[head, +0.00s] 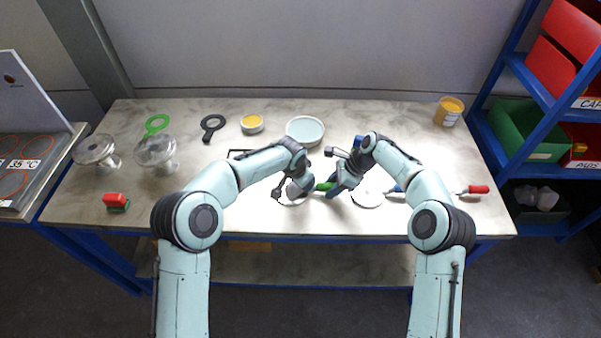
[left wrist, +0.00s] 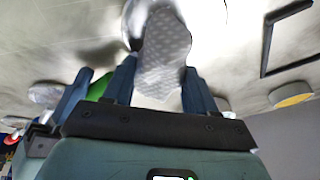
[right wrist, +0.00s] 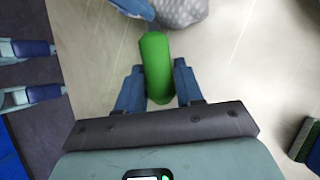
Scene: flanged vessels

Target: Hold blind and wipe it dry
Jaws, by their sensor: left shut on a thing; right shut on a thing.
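My right gripper (right wrist: 157,85) is shut on a green handle-like piece (right wrist: 156,62), which I take to be part of the blind; it also shows in the head view (head: 325,186). My left gripper (left wrist: 158,90) is shut on a pale grey dimpled wipe (left wrist: 162,50). The wipe shows at the top of the right wrist view (right wrist: 180,10), just beyond the green piece. The two grippers are close together above the front middle of the table. Whether the wipe touches the blind, and the blind's far end, I cannot tell.
On the table (head: 240,220) stand a pale bowl (head: 305,130), a yellow-filled dish (head: 252,123), a black ring paddle (head: 212,125), a green ring paddle (head: 157,124), two flanged glass vessels (head: 95,150) (head: 156,151), and an orange jar (head: 448,111). A red-handled tool (head: 474,189) lies at right.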

